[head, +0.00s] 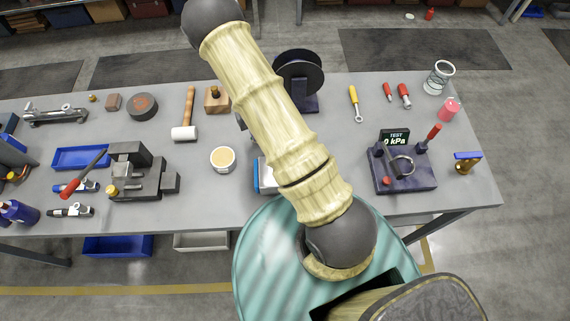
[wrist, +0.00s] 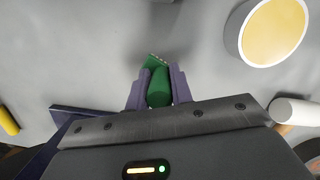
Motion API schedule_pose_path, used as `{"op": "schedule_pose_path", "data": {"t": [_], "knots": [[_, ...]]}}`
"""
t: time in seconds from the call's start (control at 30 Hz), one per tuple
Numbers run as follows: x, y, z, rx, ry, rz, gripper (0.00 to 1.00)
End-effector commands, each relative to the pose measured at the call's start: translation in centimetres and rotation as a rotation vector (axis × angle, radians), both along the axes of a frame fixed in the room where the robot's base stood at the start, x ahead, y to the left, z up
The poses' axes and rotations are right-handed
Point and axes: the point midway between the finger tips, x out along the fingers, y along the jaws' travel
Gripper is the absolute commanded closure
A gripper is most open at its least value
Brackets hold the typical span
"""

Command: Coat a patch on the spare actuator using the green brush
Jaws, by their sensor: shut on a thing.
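My gripper (wrist: 154,92) is shut on the green brush (wrist: 158,78) in the wrist view. The brush's green body shows between the fingers; its far end is foreshortened. In the head view my arm hides most of the gripper and the brush. A round tub (head: 222,160) with pale yellow contents stands left of my arm; it also shows at the upper right of the wrist view (wrist: 273,31), apart from the brush. A grey jointed device (head: 55,116) lies at the table's far left; I cannot tell whether it is the spare actuator.
A dark spool stand (head: 299,74) is behind my arm. A blue-and-white object (head: 265,178) is partly hidden by my arm. A black vice-like fixture (head: 138,172) stands left; a test gauge unit (head: 402,168) stands right.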

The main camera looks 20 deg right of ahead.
Motion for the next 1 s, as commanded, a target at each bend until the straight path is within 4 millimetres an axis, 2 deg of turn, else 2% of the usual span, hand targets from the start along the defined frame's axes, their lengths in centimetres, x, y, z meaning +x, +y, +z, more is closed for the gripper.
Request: {"op": "schedule_pose_path", "data": {"t": [0.33,0.6,0.7,1.0], "knots": [[0.0,0.0,0.4,0.000,0.000,-0.001,1.00],[-0.1,-0.1,4.3,0.001,0.002,-0.002,1.00],[-0.1,0.0,5.2,0.001,0.001,-0.001,1.00],[0.0,0.0,5.0,0.000,-0.001,-0.001,1.00]]}}
